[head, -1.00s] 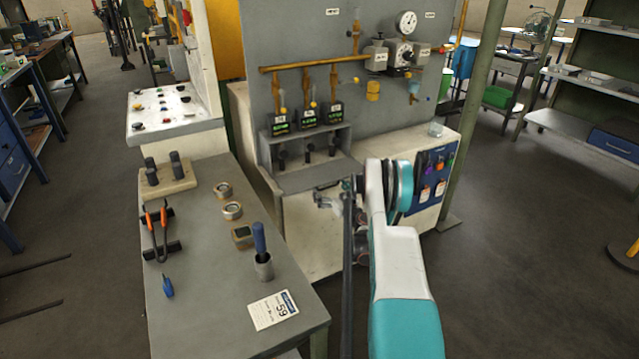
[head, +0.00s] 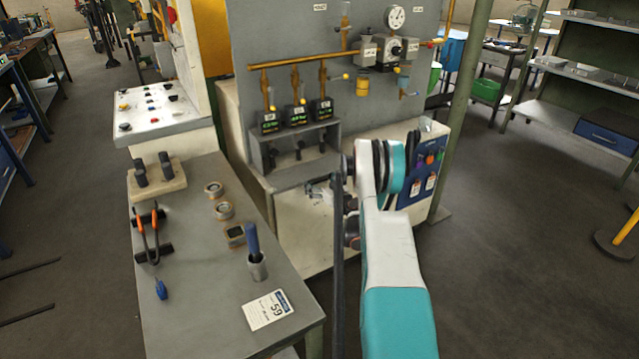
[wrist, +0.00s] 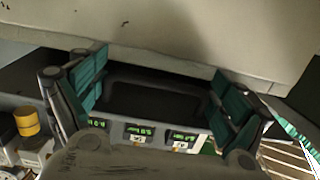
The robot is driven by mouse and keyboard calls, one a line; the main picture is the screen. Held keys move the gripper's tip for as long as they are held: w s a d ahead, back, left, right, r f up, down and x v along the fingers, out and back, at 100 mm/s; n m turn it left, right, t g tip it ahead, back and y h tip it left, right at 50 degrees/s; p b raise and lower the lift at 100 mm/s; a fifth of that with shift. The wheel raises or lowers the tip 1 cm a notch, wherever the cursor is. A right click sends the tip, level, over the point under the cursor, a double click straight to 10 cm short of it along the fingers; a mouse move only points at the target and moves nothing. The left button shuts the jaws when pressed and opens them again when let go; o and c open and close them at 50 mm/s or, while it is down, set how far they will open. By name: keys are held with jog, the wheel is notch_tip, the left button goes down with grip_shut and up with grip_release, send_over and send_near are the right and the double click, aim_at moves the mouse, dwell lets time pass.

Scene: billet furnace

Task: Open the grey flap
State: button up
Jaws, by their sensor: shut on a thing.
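The grey flap (head: 292,180) appears to be the plain grey panel at the lower front of the grey valve housing, below its row of black knobs. My gripper (head: 320,189) is at the right part of this panel's lower edge, partly hidden by my own arm. In the wrist view my gripper (wrist: 160,90) has its two teal-padded fingers well apart, one on each side of a wide dark piece with a grey rim. I take this piece to be the flap or its handle, held between the pads. The exact contact is dim and hard to see.
Several small digital displays (wrist: 138,132) lie close by in the wrist view. A grey bench (head: 195,310) with pliers (head: 150,238), a blue-handled tool (head: 255,250) and a card (head: 268,310) stands left of my arm. A green post (head: 462,110) rises to the right.

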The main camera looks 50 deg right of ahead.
jog(key=shift+r+g+y+p, duration=0.4)
jog(key=shift+r+g+p, duration=0.4)
jog(key=shift+r+g, duration=0.4)
jog(key=o, duration=1.2)
jog(key=shift+o, duration=0.2)
jog(key=v, duration=1.2)
jog(key=shift+f, duration=0.1)
